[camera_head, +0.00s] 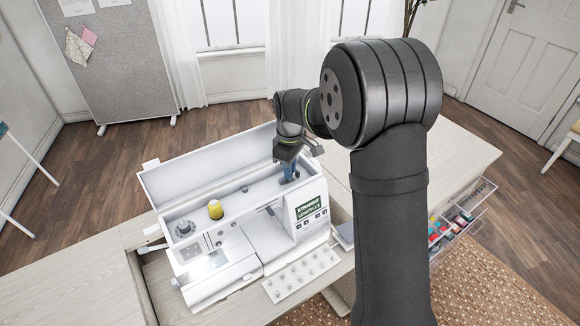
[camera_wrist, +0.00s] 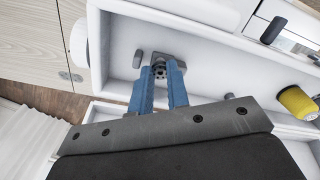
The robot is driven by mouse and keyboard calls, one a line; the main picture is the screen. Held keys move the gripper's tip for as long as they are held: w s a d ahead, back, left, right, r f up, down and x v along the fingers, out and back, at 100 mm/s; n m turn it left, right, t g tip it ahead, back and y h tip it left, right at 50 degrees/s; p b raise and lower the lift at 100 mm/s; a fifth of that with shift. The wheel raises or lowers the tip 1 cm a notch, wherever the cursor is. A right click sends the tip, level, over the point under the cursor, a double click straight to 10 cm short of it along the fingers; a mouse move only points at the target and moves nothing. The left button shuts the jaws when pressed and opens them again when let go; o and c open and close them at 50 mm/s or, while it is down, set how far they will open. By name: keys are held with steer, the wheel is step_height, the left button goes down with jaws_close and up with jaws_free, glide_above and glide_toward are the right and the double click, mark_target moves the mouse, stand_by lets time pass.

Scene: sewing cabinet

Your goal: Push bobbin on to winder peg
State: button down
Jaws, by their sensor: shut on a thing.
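The white sewing machine (camera_head: 262,222) has its long top lid open, showing the top tray. My gripper (camera_head: 289,178) points down into the right end of that tray. In the wrist view, the blue fingers of my gripper (camera_wrist: 160,76) are shut on a small grey bobbin (camera_wrist: 159,70). The bobbin is right over a dark grey winder base (camera_wrist: 168,60) in the tray. The peg is hidden under the bobbin, so I cannot tell how far the bobbin sits on it. A small grey post (camera_wrist: 138,58) stands just left of the fingertips. The head view does not show the bobbin clearly.
A yellow thread spool (camera_head: 215,209) lies in the tray left of my gripper. The raised lid (camera_head: 205,168) stands along the back. A tray of several white knobs or spools (camera_head: 301,272) lies in front. An open drawer (camera_head: 462,215) is at right.

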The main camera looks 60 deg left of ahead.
steer(key=shift+f, duration=0.15)
steer(key=c, duration=1.3)
jaws_free()
step_height(320, 180, up, 18)
steer(key=shift+s+f, duration=0.15)
steer(key=shift+f, duration=0.1)
steer(key=shift+f, duration=0.1)
step_height(320, 180, down, 17)
steer(key=shift+f, duration=0.1)
stand_by(0.4)
